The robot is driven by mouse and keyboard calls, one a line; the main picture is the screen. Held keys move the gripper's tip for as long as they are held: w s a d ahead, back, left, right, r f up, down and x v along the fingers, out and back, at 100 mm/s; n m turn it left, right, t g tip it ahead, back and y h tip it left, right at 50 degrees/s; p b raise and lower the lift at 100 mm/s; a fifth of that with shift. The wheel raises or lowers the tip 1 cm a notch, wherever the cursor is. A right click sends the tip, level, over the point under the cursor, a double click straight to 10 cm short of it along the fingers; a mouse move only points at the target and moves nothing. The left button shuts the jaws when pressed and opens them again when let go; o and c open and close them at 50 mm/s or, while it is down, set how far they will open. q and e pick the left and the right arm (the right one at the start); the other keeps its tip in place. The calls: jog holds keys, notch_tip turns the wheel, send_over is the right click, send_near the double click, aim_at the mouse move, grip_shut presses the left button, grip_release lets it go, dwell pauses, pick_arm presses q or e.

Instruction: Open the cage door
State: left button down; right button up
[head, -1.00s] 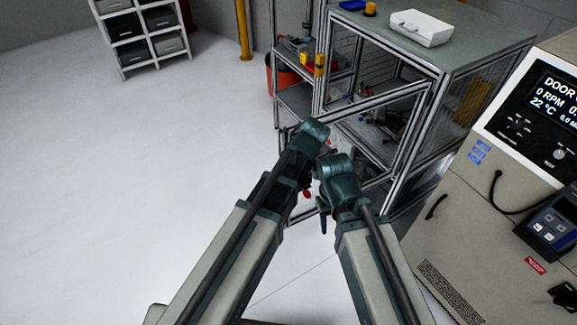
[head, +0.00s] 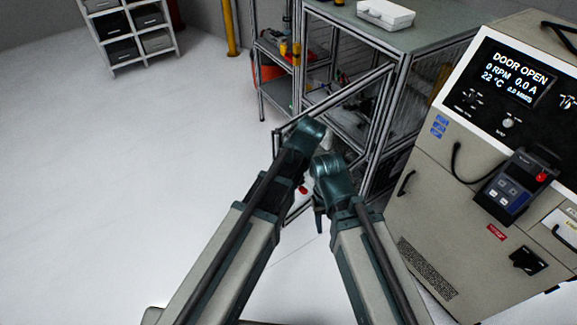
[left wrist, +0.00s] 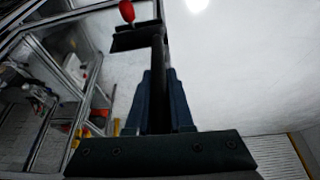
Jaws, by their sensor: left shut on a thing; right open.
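The cage (head: 374,110) is an aluminium-framed enclosure with clear panels and a grey-green top, right of centre in the head view. Its framed door (head: 345,98) stands swung out toward me, partly behind my arms. In the left wrist view my left gripper (left wrist: 160,78) has its blue fingers closed around a dark upright bar, apparently the door handle (left wrist: 158,50). A red knob (left wrist: 127,11) shows beside it. In the head view the left fingers are hidden by my wrist. My right gripper (head: 319,220) points down close beside the left wrist, open and apparently empty.
A beige control cabinet (head: 440,205) stands at right; its screen (head: 513,78) reads DOOR OPEN. A handheld pendant (head: 516,186) hangs on it. A white case (head: 386,14) lies on the cage top. Shelves (head: 128,32) stand far left. The floor at left is clear.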

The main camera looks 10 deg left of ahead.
pick_arm(q)
jog(key=shift+s+a, duration=0.15)
jog(key=shift+s, duration=0.1)
jog(key=c, duration=0.8)
grip_release()
jog(key=shift+a, duration=0.1)
pick_arm(e)
jog(key=shift+a, duration=0.1)
pick_arm(q)
jog(key=shift+w, duration=0.1)
jog(key=shift+r, duration=0.15)
pick_arm(e)
jog(key=shift+r, duration=0.15)
